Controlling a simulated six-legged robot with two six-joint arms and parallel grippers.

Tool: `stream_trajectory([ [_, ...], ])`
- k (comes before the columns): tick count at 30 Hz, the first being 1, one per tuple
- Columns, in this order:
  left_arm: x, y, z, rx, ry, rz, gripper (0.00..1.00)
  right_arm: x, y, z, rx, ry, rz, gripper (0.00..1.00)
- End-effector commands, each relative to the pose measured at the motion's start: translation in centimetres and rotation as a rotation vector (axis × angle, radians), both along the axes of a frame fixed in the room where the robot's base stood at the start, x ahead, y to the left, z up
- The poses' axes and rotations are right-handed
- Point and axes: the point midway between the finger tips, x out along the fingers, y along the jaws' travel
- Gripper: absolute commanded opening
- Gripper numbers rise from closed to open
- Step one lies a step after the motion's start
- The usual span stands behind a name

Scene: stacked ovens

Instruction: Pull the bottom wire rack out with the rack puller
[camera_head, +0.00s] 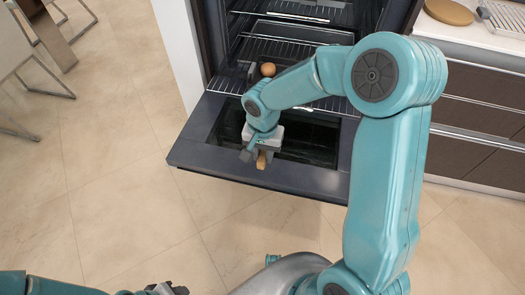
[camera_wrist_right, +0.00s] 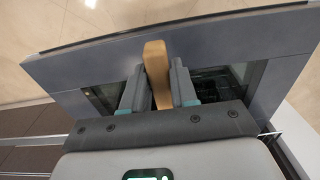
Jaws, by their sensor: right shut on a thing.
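My right gripper (camera_head: 258,157) is shut on a light wooden piece (camera_head: 262,160), which looks like the handle of the rack puller. It holds this above the lowered oven door. In the right wrist view the wooden piece (camera_wrist_right: 156,75) stands between the two fingers; the puller's far end is hidden. The bottom wire rack (camera_head: 225,85) shows at the oven mouth, its front over the door's inner side; my right arm covers part of it. A round brown item (camera_head: 268,69) sits at the rack. My left gripper (camera_head: 165,290) is at the bottom edge, cut off; its jaws are unclear.
The oven door (camera_head: 200,158) hangs open and flat below the rack. Another rack (camera_head: 285,50) is higher inside. A counter with a round wooden board (camera_head: 449,12) and drawers (camera_head: 480,115) stands at right. Chairs (camera_head: 25,70) are at far left; the tiled floor between is clear.

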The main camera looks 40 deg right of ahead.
Motion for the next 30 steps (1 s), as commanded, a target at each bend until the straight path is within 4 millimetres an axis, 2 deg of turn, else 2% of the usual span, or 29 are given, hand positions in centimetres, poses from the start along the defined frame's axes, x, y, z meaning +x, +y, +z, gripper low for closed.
stream_trajectory([
  [8, 0.0, 0.0, 3.2, 0.0, -0.001, 0.0, 0.35, 0.4, 0.1, 3.2, 0.001, -0.001, 0.001, 0.0],
  [9, 0.1, 0.0, 2.4, 0.0, -0.002, 0.0, 0.35, 0.2, 0.5, 2.7, 0.001, -0.001, 0.003, 0.0],
  [12, 0.0, 0.0, 1.9, 0.0, -0.001, 0.0, 0.35, -0.5, 1.3, 2.8, 0.001, -0.001, 0.003, 0.0],
  [24, 0.0, 0.0, 1.0, 0.0, -0.001, 0.0, 0.35, -3.3, 4.4, 4.1, 0.001, -0.002, 0.002, 0.0],
  [30, 0.0, 0.0, 0.8, 0.0, -0.001, 0.0, 0.35, -4.2, 5.2, 4.4, 0.001, -0.001, 0.001, 0.0],
])
